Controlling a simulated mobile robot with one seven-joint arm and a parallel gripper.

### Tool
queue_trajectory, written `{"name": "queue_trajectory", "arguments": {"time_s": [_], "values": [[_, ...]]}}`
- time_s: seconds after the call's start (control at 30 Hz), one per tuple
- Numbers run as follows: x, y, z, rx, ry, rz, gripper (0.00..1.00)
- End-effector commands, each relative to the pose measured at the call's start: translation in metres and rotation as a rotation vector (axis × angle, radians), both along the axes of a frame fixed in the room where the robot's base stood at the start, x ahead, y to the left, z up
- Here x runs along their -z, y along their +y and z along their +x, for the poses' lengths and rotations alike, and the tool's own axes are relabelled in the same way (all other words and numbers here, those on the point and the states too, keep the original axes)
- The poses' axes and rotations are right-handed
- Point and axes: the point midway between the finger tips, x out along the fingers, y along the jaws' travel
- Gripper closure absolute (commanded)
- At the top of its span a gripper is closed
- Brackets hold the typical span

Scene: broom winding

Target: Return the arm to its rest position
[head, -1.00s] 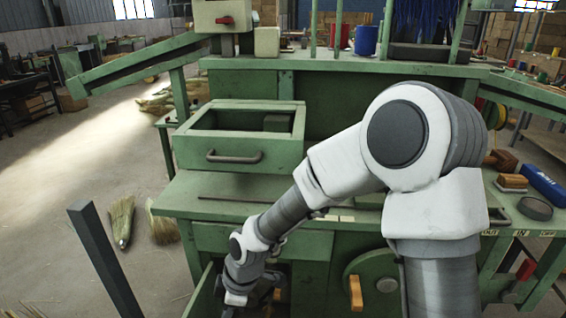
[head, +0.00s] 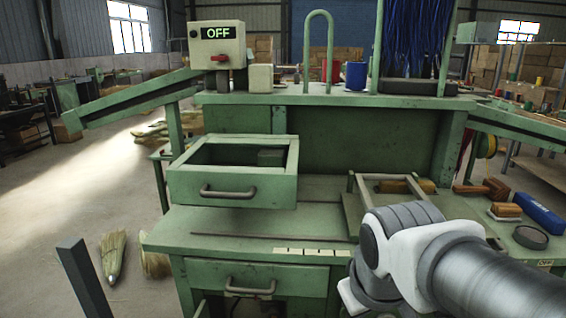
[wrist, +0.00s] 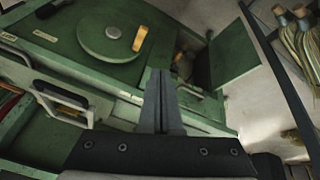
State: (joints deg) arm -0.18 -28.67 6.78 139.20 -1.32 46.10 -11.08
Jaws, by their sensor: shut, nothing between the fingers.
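My white and grey arm (head: 420,255) reaches in from the lower right of the head view, in front of the green bench's right side. My gripper is out of sight in the head view. In the wrist view my gripper (wrist: 160,85) shows its two dark fingers pressed together with nothing between them. Beyond the fingers are a green surface with a round disc (wrist: 112,38) bearing an orange handle (wrist: 140,38), and an open cabinet door (wrist: 234,52). The fingertips appear clear of them.
The green bench (head: 330,225) has an open upper drawer (head: 235,190) and a closed drawer (head: 232,278) below. A dark post (head: 85,280) stands at the lower left. Brooms (head: 113,258) lie on the floor. A blue box (head: 537,212) is on the right.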

Motion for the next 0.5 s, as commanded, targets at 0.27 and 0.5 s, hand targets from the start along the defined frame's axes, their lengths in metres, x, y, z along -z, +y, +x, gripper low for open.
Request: {"name": "queue_trajectory", "arguments": {"time_s": [0.27,0.5], "values": [[-0.024,-0.027,-0.047,0.271,-0.086,0.157,1.00],[-0.080,-0.028,-0.050,0.289,-0.084,0.169,1.00]]}}
